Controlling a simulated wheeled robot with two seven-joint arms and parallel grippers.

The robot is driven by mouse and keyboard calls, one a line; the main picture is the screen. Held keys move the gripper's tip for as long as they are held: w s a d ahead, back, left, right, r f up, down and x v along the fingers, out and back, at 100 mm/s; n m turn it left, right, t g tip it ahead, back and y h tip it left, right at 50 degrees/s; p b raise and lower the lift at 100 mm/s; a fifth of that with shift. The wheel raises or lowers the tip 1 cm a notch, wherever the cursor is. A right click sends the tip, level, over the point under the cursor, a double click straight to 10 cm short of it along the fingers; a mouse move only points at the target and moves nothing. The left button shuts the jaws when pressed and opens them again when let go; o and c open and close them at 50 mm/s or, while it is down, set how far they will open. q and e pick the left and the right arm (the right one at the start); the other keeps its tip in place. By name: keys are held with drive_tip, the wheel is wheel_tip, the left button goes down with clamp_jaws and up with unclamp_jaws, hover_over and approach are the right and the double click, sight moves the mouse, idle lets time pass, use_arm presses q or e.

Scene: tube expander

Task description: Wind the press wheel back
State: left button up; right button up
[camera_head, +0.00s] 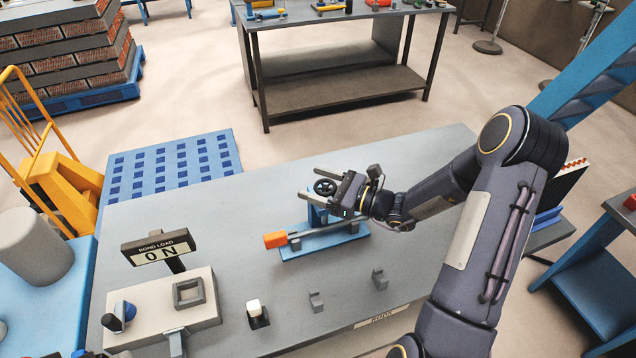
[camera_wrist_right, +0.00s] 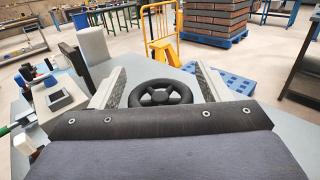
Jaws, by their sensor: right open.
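The press is a blue stand and base (camera_head: 296,252) on the grey bench, with a black handwheel (camera_head: 326,187) on top and a grey bar ending in an orange block (camera_head: 275,240) lying along the base. My right gripper (camera_head: 310,183) is open, with one finger on each side of the handwheel. In the right wrist view the black handwheel (camera_wrist_right: 160,95) lies between the two pale fingers of the right gripper (camera_wrist_right: 160,70), with small gaps at its sides. Part of the stand is hidden behind the gripper. My left gripper is not in view.
A white-topped switch (camera_head: 256,315) and two small grey brackets (camera_head: 316,301) sit toward the front edge. The bench (camera_head: 225,215) left of the press is clear.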

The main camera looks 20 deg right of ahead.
drive_tip(key=shift+c, duration=0.4)
drive_tip(key=c, duration=0.9)
drive_tip(key=n+g+y, duration=0.2)
drive_tip(key=shift+a+g+y, duration=0.1)
drive_tip(key=shift+g+y, duration=0.2)
drive_tip(key=shift+g, duration=0.1)
drive_tip(key=shift+s+a+n+g+y+b, duration=0.15)
drive_tip(key=shift+n+g+y, duration=0.3)
drive_tip(key=shift+n+g, duration=0.35)
drive_tip(key=shift+s+d+n+g+y+b, duration=0.15)
drive_tip(key=shift+n+g+y, duration=0.4)
drive_tip(key=shift+g, duration=0.35)
drive_tip(key=shift+a, duration=0.1)
drive_tip(key=o, duration=1)
